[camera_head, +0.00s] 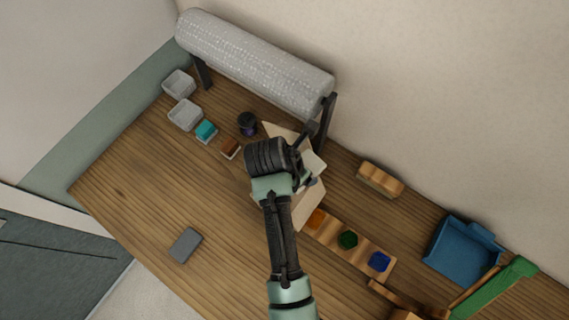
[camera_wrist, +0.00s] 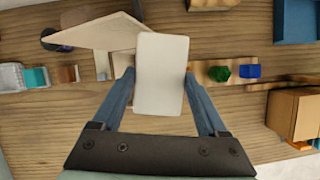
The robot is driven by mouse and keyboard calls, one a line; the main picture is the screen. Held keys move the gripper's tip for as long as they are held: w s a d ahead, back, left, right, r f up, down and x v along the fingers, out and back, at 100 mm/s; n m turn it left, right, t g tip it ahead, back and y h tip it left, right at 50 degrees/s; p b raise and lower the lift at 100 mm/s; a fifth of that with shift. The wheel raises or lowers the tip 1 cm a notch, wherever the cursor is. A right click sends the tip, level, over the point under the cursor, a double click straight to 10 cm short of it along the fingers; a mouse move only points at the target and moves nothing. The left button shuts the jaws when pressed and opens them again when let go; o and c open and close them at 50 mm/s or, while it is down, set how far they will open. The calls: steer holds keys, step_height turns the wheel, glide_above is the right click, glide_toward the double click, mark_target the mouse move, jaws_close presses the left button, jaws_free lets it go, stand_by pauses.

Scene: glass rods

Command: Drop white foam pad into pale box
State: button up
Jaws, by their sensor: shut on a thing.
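The white foam pad (camera_wrist: 160,75) is a flat, pale rectangle held between the two fingers of my gripper (camera_wrist: 160,84) in the wrist view. In the head view the pad (camera_head: 314,162) shows just right of my wrist. The pale box (camera_wrist: 102,66) lies below and behind the pad, with a wide flap (camera_wrist: 95,32) spread out at its upper left. In the head view, pale flaps (camera_head: 307,208) show on both sides of my gripper (camera_head: 309,180). My wrist and the pad hide most of the box opening, and the height of the pad above it is unclear.
A bubble-wrap roll (camera_head: 255,62) on dark stands is close behind the box. A wooden strip with orange, green (camera_head: 347,240) and blue pieces lies to the right. A blue bin (camera_head: 460,252) stands farther right. The table's front left is clear except for a grey slab (camera_head: 186,245).

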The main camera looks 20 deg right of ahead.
steer(key=shift+s+f, duration=0.2)
steer(key=shift+f, duration=0.55)
step_height(320, 180, down, 4)
steer(key=b, duration=0.5)
steer(key=shift+f, duration=0.2)
steer(key=shift+w, duration=0.1)
steer(key=o, duration=1.2)
steer(key=shift+o, duration=0.2)
steer(key=shift+r, duration=0.1)
steer(key=b+v, duration=0.2)
steer(key=v, duration=1.1)
